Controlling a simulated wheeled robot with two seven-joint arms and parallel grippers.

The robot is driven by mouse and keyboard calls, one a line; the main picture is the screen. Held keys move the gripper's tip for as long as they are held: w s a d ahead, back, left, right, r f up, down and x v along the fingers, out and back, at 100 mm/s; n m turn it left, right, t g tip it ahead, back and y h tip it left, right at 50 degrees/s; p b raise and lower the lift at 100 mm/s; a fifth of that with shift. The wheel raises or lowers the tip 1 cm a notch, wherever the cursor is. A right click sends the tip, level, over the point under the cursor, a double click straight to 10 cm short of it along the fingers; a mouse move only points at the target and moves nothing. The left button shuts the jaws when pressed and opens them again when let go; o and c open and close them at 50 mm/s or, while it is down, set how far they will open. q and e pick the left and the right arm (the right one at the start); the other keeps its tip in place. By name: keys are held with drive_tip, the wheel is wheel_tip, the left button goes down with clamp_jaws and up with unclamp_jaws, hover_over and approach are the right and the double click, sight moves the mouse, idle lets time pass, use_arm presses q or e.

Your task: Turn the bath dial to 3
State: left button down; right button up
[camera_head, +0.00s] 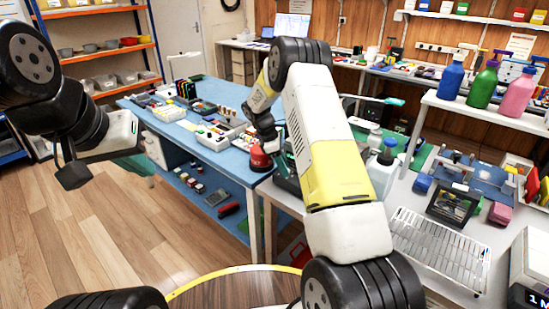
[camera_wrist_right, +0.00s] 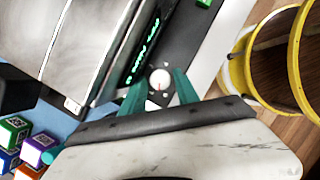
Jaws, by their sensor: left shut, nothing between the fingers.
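In the right wrist view the bath (camera_wrist_right: 85,40) has a brushed metal top and a dark front panel with green lit digits (camera_wrist_right: 142,52). A small pale round dial (camera_wrist_right: 160,79) with a mark on it sits on that panel. My right gripper (camera_wrist_right: 160,82) is open, its two green fingers on either side of the dial; I cannot tell whether they touch it. The dial's number marks are too small to read. In the head view my right arm hides most of the bath and the dial. My left gripper (camera_head: 74,174) is shut and empty over the floor at left.
A blue-topped bench (camera_head: 185,125) carries trays and small parts; a red object (camera_head: 260,158) stands at its near corner. Coloured cubes (camera_wrist_right: 14,132) lie beside the bath. The wooden floor at left is clear.

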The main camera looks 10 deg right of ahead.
drive_tip(key=v, duration=0.7)
drive_tip(key=shift+r, duration=0.4)
drive_tip(key=shift+o, duration=0.2)
drive_tip(key=shift+w+a, duration=0.1)
drive_tip(key=shift+a, duration=0.05)
